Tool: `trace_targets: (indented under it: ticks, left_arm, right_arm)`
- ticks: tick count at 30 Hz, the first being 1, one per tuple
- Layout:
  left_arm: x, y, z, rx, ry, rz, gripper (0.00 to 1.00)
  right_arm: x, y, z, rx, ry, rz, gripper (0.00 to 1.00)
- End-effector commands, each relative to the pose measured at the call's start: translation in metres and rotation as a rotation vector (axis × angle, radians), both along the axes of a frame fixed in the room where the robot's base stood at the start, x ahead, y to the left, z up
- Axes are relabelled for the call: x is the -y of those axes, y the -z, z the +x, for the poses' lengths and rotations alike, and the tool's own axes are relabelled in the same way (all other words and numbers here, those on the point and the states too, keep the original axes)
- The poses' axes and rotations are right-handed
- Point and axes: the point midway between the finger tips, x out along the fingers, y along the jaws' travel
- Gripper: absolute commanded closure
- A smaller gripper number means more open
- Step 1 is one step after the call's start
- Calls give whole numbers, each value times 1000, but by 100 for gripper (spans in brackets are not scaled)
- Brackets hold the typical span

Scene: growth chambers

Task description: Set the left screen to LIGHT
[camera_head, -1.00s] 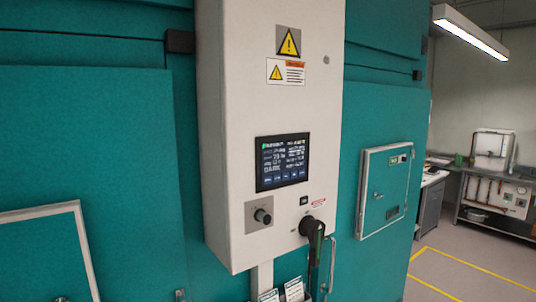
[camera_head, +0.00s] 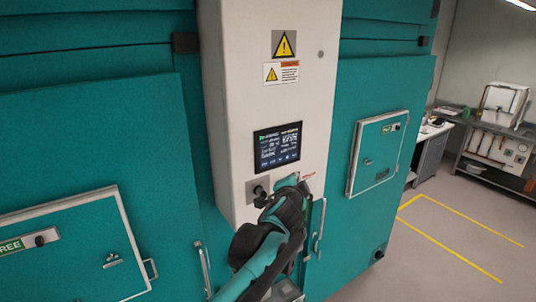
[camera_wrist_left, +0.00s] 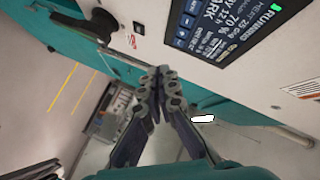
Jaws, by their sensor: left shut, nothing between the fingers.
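One dark screen (camera_head: 278,146) is lit on the white control box (camera_head: 270,105); no second screen shows. It also shows in the left wrist view (camera_wrist_left: 225,30), where its text includes RUNNING and DARK. A black knob (camera_head: 260,191) on a grey plate sits below the screen. My left gripper (camera_head: 292,181) is in front of the box's lower part, just right of the knob, and hides the lower panel. In the left wrist view its fingers (camera_wrist_left: 158,78) are shut with nothing between them. I cannot tell whether it touches the box. My right gripper is not in view.
A black handle (camera_wrist_left: 100,23) and a small black switch (camera_wrist_left: 138,27) show on the box in the left wrist view. Teal chamber doors flank the box, with a hatch (camera_head: 380,150) at right. Open floor (camera_head: 440,235) with yellow lines lies at right.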

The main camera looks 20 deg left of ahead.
Motion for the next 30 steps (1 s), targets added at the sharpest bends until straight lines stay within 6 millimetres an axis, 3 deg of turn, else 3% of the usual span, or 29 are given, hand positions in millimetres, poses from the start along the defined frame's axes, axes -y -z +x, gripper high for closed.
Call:
trace_targets:
  ticks: [14,30]
  left_arm:
    - [-4,0,4,1,0,2,100]
    - [-58,0,46,1,-1,0,100]
  right_arm:
    - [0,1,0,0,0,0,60]
    - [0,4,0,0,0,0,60]
